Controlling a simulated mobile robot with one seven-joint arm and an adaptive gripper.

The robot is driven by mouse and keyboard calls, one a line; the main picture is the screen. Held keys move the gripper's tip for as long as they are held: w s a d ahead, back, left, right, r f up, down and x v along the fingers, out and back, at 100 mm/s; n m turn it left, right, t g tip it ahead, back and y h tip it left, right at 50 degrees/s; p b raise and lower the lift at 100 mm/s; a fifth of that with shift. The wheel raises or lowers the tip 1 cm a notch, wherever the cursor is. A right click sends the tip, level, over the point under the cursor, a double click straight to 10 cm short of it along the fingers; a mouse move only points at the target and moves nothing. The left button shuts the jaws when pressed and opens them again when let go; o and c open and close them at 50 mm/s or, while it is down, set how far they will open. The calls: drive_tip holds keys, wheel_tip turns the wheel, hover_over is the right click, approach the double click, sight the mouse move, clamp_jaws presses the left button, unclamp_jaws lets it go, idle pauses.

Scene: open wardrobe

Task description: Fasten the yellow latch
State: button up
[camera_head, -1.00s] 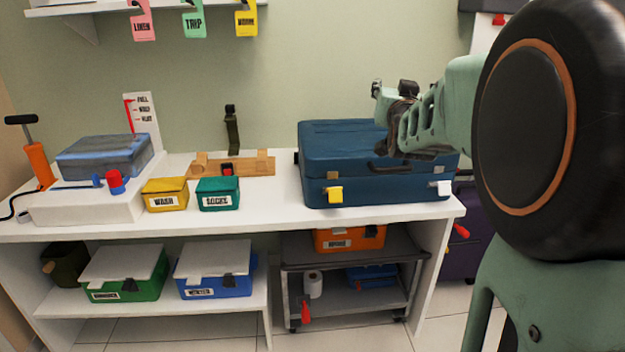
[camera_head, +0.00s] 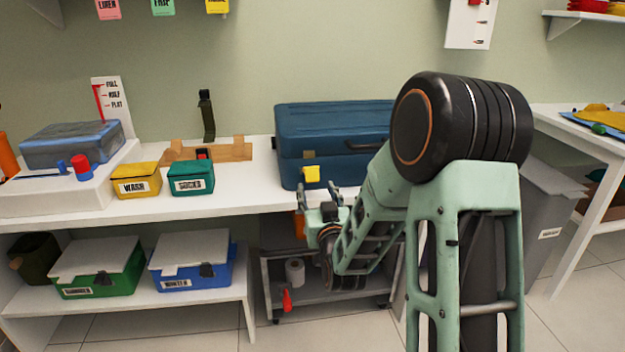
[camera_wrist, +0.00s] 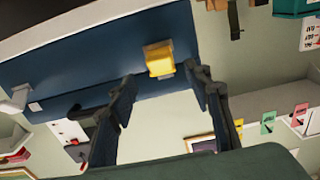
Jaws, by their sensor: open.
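The yellow latch (camera_head: 311,174) is on the front face of the blue suitcase (camera_head: 330,130), which lies on the white counter. In the wrist view the yellow latch (camera_wrist: 159,60) shows on the suitcase's blue front (camera_wrist: 100,70), slightly above the space between my fingers. My gripper (camera_head: 322,192) is in front of the counter edge, just below the latch in the head view. Its fingers are spread and empty, and they also show in the wrist view (camera_wrist: 162,100). I see no contact with the latch.
A yellow box (camera_head: 136,181) and a teal box (camera_head: 191,179) stand on the counter (camera_head: 245,199) left of the suitcase. A grey cart (camera_head: 275,290) is under the counter near my arm. A grey bin (camera_head: 550,215) stands at right.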

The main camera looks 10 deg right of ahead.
sight(312, 169)
drive_tip(key=w+b, duration=0.1)
drive_tip(key=w, duration=0.6)
drive_tip(key=shift+w, duration=0.35)
drive_tip(key=shift+c, duration=0.5)
